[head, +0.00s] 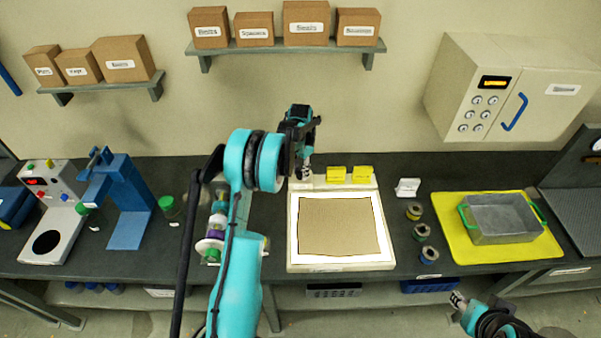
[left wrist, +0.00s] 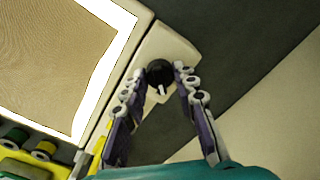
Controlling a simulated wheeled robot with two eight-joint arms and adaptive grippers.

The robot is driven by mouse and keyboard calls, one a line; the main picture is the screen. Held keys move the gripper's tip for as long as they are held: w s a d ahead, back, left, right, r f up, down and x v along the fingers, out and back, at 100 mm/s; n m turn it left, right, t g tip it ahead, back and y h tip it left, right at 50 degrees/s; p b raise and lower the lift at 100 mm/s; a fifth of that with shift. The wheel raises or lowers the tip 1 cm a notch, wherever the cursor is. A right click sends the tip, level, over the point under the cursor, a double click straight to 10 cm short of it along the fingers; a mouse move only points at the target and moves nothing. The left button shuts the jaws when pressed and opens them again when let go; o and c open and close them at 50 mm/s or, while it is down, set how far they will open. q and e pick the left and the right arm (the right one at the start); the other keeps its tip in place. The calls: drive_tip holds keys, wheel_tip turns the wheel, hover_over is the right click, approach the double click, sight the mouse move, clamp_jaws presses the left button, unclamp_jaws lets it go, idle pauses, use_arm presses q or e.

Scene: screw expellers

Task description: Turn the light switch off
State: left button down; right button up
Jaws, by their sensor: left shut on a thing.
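A light box (head: 382,262) with a cream frame sits on the dark bench. Its panel glows white around a brown sheet (head: 338,228). A round black knob (left wrist: 160,73) with a white pointer is on the frame's corner in the left wrist view; in the head view my left gripper hides it. My left gripper (head: 306,174) reaches down at the far left corner of the box. In the left wrist view its fingers (left wrist: 157,78) are shut on the knob, one on each side. My right gripper (head: 458,300) is empty in front of the bench, its jaw opening unclear.
Several small spools (head: 421,232) stand right of the box. A grey metal bin (head: 505,222) sits on a yellow mat (head: 470,252). A blue press (head: 125,200) stands at left.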

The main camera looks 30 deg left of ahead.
sight(301, 171)
use_arm(q)
drive_tip(key=n+b, duration=0.1)
drive_tip(key=n, duration=0.3)
drive_tip(key=shift+f+n, duration=0.1)
drive_tip(key=shift+n, duration=0.2)
drive_tip(key=n+b, duration=0.1)
drive_tip(key=n, duration=0.3)
drive_tip(key=shift+n, duration=0.3)
drive_tip(key=c, duration=1.2)
unclamp_jaws()
wheel_tip(301, 171, up, 12)
drive_tip(key=shift+r, duration=0.1)
